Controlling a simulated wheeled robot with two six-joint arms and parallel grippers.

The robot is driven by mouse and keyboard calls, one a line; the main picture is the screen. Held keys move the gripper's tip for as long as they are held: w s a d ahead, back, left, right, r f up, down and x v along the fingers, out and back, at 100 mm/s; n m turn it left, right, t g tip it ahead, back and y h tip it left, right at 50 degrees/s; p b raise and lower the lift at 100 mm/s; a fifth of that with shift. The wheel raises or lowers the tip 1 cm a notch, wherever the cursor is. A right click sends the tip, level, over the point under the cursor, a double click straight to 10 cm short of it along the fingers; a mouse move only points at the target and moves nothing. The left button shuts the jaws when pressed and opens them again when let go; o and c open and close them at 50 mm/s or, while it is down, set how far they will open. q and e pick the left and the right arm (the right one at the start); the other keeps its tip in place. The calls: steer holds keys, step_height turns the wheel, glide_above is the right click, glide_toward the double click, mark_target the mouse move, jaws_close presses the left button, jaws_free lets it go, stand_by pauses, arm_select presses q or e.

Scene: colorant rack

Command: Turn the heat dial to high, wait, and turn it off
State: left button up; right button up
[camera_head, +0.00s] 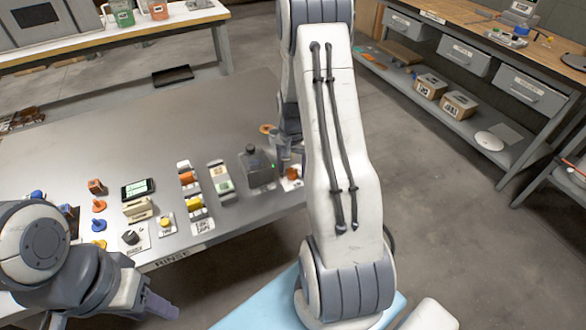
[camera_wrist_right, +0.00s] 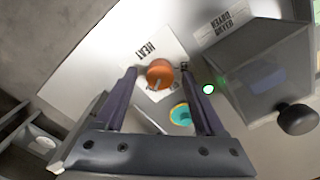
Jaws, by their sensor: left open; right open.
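The orange heat dial (camera_wrist_right: 160,72) sits on a white plate marked HEAT (camera_wrist_right: 147,50) in the right wrist view. A pale pointer mark shows on its lower side; the setting lettering is partly hidden. My right gripper (camera_wrist_right: 158,70) is open, with one fingertip on each side of the dial; I cannot tell whether they touch it. In the head view, the dial (camera_head: 292,173) is at the table's right end, beside my right gripper (camera_head: 286,160), partly covered by my arm. My left gripper (camera_head: 160,306) is open and empty at the lower left, off the table's front edge.
A lit green lamp (camera_wrist_right: 208,89) and a teal disc (camera_wrist_right: 181,114) are nearby. Several small controls and a dark display (camera_head: 137,189) line the table's front.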

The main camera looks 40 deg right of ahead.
mark_target(293, 171)
step_height(293, 171, up, 10)
stand_by(0.4)
stand_by(0.3)
steer(key=s+a+r+n, duration=0.1)
steer(key=a+r+n, duration=0.15)
steer(key=a, duration=0.55)
steer(key=s+a+r+n, duration=0.2)
steer(key=a+n, duration=0.1)
steer(key=a, duration=0.4)
steer(key=s+a+r+n, duration=0.1)
steer(key=a+r+n, duration=0.15)
steer(key=a, duration=0.55)
steer(key=s+a+n, duration=0.5)
steer(key=s, duration=0.3)
steer(key=s+a+r+n+y, duration=0.1)
steer(key=s+a+n, duration=0.4)
steer(key=s, duration=0.4)
steer(key=shift+s+a+r+n, duration=0.15)
steer(key=shift+s+a+n, duration=0.15)
steer(key=shift+a, duration=0.15)
steer(key=shift+w, duration=0.1)
